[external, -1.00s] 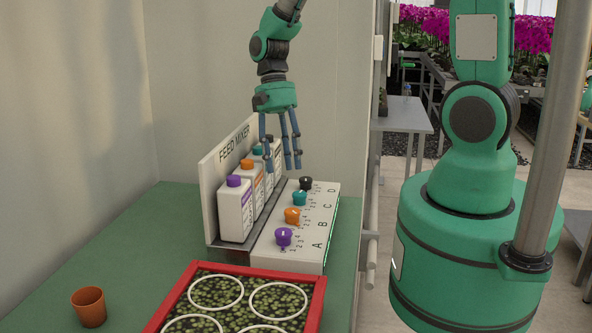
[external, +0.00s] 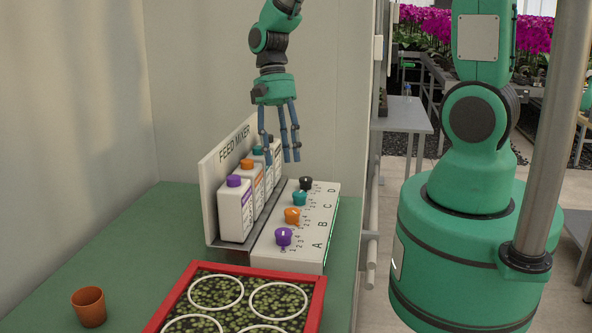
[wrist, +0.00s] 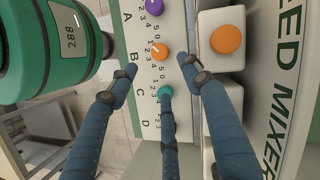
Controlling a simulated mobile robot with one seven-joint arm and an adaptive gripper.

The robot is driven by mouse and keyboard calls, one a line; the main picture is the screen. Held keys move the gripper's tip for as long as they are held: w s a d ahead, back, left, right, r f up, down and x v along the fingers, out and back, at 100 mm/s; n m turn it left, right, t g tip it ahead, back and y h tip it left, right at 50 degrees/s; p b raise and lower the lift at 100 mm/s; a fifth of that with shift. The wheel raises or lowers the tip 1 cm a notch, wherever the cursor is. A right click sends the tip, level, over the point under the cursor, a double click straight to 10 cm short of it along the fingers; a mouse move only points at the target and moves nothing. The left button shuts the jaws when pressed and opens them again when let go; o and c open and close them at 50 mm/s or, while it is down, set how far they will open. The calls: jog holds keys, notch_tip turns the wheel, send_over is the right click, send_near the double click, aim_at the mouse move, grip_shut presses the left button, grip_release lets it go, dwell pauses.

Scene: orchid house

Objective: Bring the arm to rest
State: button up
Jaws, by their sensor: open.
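My gripper (external: 281,150) hangs fingers-down above the feed mixer, in front of its back panel (external: 226,165). Its blue fingers are spread and hold nothing; in the wrist view the gripper (wrist: 166,85) is over the dial panel. The white panel (external: 290,258) carries a purple knob (external: 283,236) at A, an orange knob (external: 292,216) at B, a teal knob (external: 300,198) at C and a black knob (external: 306,183) at D. In the wrist view a finger overlaps the teal knob (wrist: 165,92), and the black knob is hidden.
White bottles with coloured caps, such as the purple-capped one (external: 235,212), stand along the mixer's back panel. A red-framed tray (external: 316,300) with white rings lies in front. A terracotta pot (external: 89,306) stands at left on the green bench (external: 150,240), with bare room around it.

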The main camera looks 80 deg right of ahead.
jog(key=s+a+r+n+t+h, duration=0.1)
jog(key=a+r+n, duration=0.15)
jog(key=r, duration=0.35)
jog(key=s+a+r+n+t+h+b, duration=0.1)
jog(key=a+r, duration=0.2)
jog(key=r, duration=0.2)
jog(key=a+r+n+t+h, duration=0.1)
jog(key=a+r+n, duration=0.1)
jog(key=r, duration=0.4)
jog(key=s+a+r+n+t+b, duration=0.1)
jog(key=s+a+r+n+t, duration=0.4)
jog(key=s+r, duration=0.4)
jog(key=shift+s+a+r+n+h, duration=0.45)
jog(key=shift+a+r, duration=0.25)
jog(key=shift+r, duration=0.15)
jog(key=shift+w, duration=0.1)
dwell(2.0)
